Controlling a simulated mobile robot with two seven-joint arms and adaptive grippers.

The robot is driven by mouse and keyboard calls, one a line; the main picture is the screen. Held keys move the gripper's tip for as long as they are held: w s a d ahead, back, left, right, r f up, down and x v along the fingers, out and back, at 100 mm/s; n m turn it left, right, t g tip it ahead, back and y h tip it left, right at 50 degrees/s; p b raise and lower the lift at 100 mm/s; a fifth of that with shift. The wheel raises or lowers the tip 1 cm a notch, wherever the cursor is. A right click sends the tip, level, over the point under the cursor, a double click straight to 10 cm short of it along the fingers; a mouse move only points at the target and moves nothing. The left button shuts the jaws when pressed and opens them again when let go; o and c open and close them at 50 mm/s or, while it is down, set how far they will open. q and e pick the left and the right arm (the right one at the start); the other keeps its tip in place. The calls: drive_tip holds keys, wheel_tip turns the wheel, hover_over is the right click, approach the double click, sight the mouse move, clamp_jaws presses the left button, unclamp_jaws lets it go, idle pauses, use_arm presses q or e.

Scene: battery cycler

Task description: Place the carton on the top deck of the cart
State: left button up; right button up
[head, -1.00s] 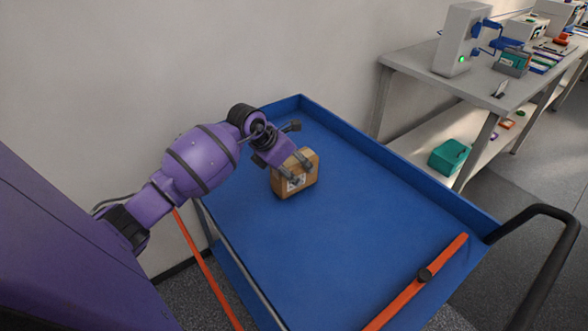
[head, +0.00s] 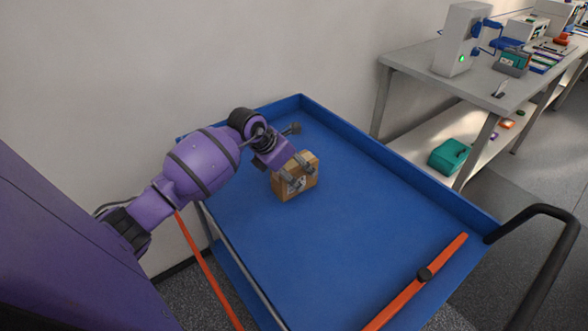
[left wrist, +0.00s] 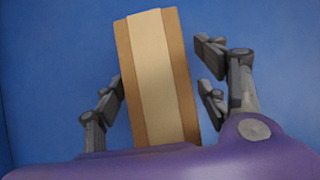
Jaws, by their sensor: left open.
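The carton (head: 306,179) is a small brown box with a white label, standing on the blue top deck of the cart (head: 345,225), toward its far left part. In the left wrist view the carton (left wrist: 158,75) shows its tape strip and stands between the spread fingers. My left gripper (head: 298,171) is open around the carton. In the left wrist view a clear gap shows between the carton and the right-hand fingers; the left-hand finger is close to it, and I cannot tell whether it touches. My right gripper is not in view.
The cart has a raised blue rim (head: 420,190), an orange bar (head: 415,287) at the near right and a black handle (head: 552,262). A grey workbench (head: 425,75) with instruments stands at the right, a teal case (head: 448,156) on its lower shelf. Most of the deck is clear.

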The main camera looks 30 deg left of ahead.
use_arm(q)
drive_tip(key=v, duration=1.2)
